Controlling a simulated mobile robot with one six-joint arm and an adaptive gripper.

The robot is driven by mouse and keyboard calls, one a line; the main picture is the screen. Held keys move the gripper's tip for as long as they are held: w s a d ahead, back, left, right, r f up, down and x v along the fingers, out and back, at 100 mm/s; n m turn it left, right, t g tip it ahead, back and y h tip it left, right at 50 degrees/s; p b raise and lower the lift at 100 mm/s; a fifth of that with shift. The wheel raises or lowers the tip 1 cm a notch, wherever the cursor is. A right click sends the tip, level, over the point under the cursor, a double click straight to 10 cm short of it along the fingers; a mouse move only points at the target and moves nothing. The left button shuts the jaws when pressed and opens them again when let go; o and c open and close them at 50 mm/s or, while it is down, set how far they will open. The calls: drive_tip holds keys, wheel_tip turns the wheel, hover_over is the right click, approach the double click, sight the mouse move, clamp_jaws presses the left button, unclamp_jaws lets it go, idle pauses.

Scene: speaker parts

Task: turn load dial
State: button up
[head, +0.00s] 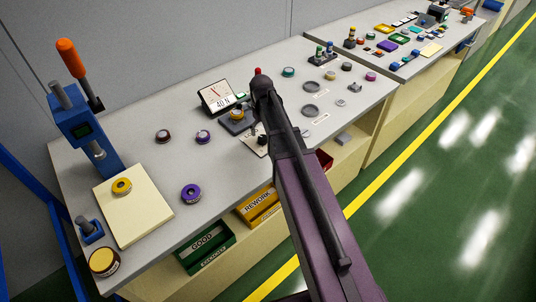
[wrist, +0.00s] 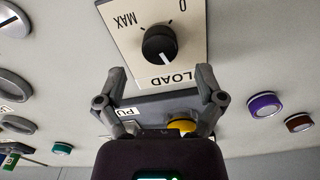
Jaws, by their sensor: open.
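The load dial is a black round knob (wrist: 160,45) with a white pointer line, on a cream plate (wrist: 189,62) marked LOAD, 0 and MAX in the wrist view. My gripper (wrist: 161,75) is open, its two fingers spread to either side of the plate's LOAD end. The knob lies beyond the fingertips in the picture, with nothing between the fingers gripping it. In the head view my arm covers part of the plate (head: 253,147), and my gripper is mostly hidden behind the arm.
A gauge reading 40 N (head: 219,98) stands beside a grey fixture with a yellow part (head: 236,115). Loose round parts, including a purple one (head: 203,137), lie on the bench. A blue press (head: 85,130) stands at left. Green (head: 205,248) and yellow (head: 259,207) bins sit at the front edge.

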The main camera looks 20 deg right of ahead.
sight(262, 137)
drive_tip(key=shift+r+p, duration=4.6)
drive_tip(key=shift+r, duration=0.35)
drive_tip(key=s+a+f+m+b, duration=0.1)
drive_tip(key=s+f+b, duration=0.2)
drive_tip(key=s, duration=0.6)
drive_tip(key=s+a+f+m+b, duration=0.1)
drive_tip(key=s+a+f+b, duration=0.1)
drive_tip(key=s, duration=0.7)
drive_tip(key=shift+f+m+b, duration=0.4)
drive_tip(key=shift+f+b, duration=0.05)
